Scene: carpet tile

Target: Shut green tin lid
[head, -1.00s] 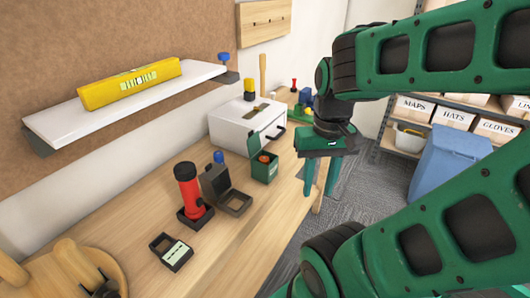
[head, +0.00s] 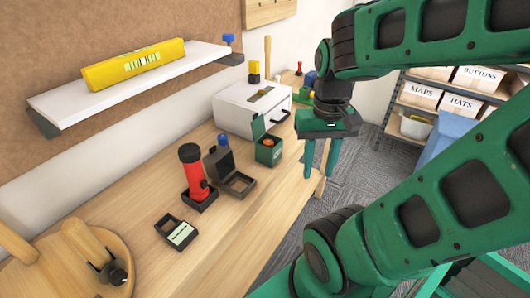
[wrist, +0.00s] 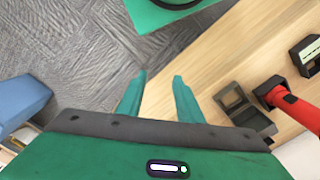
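The green tin (head: 269,154) stands on the wooden bench in front of the white case. Its green lid (head: 258,127) is raised, tilted up at the tin's back left, and something orange shows inside. My gripper (head: 320,175) points down to the right of the tin, apart from it, past the bench's edge. Its two green fingers are apart with nothing between them; they also show in the wrist view (wrist: 159,78). I cannot make out the green tin in the wrist view.
A dark box with a raised lid (head: 240,184), a red flashlight (head: 194,172) and a small black tray (head: 175,232) stand left of the tin. The white case (head: 240,113) is behind it. A shelf (head: 130,84) holds a yellow level. Carpet floor lies right of the bench.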

